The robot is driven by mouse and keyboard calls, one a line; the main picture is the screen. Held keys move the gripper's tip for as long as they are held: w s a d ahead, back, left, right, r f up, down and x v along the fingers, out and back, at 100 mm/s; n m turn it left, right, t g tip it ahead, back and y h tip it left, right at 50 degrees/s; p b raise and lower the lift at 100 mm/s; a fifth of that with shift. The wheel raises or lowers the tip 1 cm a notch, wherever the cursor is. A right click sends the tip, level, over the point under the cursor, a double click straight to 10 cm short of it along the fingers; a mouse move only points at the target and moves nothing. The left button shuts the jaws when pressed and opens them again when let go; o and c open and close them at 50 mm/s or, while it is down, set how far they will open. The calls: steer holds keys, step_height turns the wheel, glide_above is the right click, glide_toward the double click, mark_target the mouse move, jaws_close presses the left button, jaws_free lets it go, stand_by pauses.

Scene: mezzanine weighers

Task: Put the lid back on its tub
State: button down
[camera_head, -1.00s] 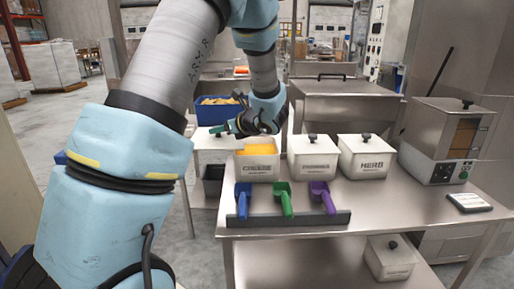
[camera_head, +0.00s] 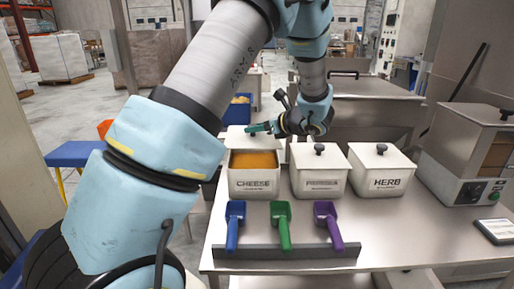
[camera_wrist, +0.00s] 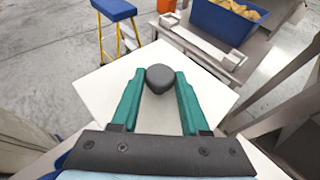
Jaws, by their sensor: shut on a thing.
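The open CHEESE tub (camera_head: 254,186) is white and stands at the left of the tub row, with orange cheese (camera_head: 253,160) showing inside. Its white square lid (camera_head: 238,138) is behind the tub's back rim in the head view. My gripper (camera_head: 254,128) is shut on the lid's dark knob. In the wrist view, the teal fingers of my gripper (camera_wrist: 160,82) close on the dark knob (camera_wrist: 160,75), with the lid (camera_wrist: 103,84) spread out below. The gap between lid and tub rim cannot be judged.
The middle tub (camera_head: 320,182) and the HERB tub (camera_head: 381,180) are lidded, close on the right. Blue, green (camera_head: 281,222) and purple scoops rest in a rack in front. A steel machine (camera_head: 474,150) stands at right. A blue crate (camera_wrist: 222,20) lies beyond the lid.

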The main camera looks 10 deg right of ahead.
mark_target(257, 146)
steer(key=shift+f+p, duration=0.75)
steer(key=shift+f, duration=2.55)
